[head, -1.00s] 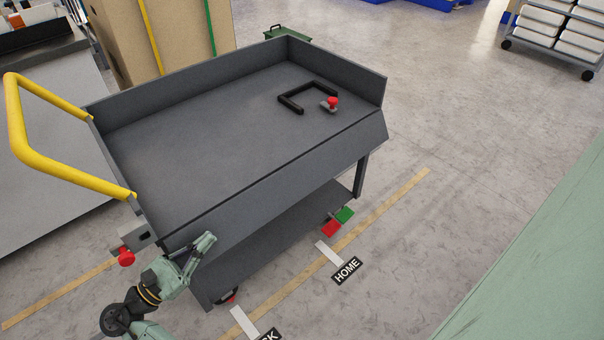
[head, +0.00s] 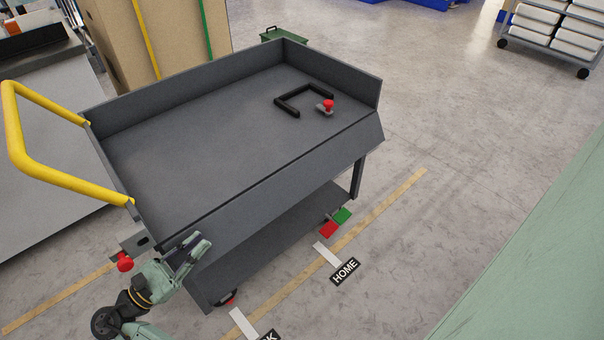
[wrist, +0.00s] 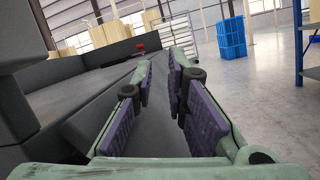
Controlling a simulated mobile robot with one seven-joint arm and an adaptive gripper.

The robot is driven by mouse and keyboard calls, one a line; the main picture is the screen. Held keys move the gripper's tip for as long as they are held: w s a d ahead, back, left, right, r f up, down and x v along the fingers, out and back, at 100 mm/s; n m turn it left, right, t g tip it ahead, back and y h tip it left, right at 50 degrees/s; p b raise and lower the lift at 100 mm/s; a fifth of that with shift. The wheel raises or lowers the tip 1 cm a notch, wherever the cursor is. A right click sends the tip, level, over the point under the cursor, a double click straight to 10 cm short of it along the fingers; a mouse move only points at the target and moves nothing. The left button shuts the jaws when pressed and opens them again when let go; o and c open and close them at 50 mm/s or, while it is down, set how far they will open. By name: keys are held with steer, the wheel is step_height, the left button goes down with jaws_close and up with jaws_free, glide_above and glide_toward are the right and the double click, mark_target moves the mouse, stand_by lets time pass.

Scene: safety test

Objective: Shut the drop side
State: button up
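The grey cart (head: 180,135) has a flat deck with raised walls on its far, left and right sides. Its drop side (head: 290,185), the long near panel, is hinged along the deck edge and slopes outward and down, so it is open. My gripper (head: 199,243) is at the near left end of this panel. In the wrist view my gripper (wrist: 160,80) has its two padded fingers apart, with grey panel surface showing beside and behind them. I cannot tell whether they touch it. A red-knobbed latch (head: 125,262) sits at the cart's left corner, and another red knob (head: 328,105) is on the deck.
A black U-shaped handle (head: 300,98) lies on the deck. A yellow push handle (head: 60,175) rises at the left. Red and green pads (head: 335,222) show by the lower shelf.

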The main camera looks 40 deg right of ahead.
mark_target(180, 258)
steer(key=shift+w+a+f+n+t, duration=0.1)
steer(key=shift+w+a+n+t, duration=0.1)
steer(key=shift+a, duration=0.3)
steer(key=shift+w+a+n+t, duration=0.1)
steer(key=shift+w+a+t, duration=0.1)
steer(key=shift+a, duration=0.25)
steer(key=shift+w+a, duration=0.25)
steer(key=shift+a, duration=0.7)
steer(key=shift+a+f+b, duration=0.1)
steer(key=shift+a+b, duration=0.1)
steer(key=shift+b, duration=0.5)
steer(key=w+a+r+b, duration=0.1)
steer(key=a+b, duration=0.5)
steer(key=b, duration=0.1)
steer(key=shift+w+a+r, duration=0.15)
steer(key=shift+w, duration=0.2)
steer(key=shift+r+p, duration=0.25)
steer(key=shift+p, duration=0.25)
steer(key=shift+f, duration=0.1)
steer(key=shift+a, duration=0.15)
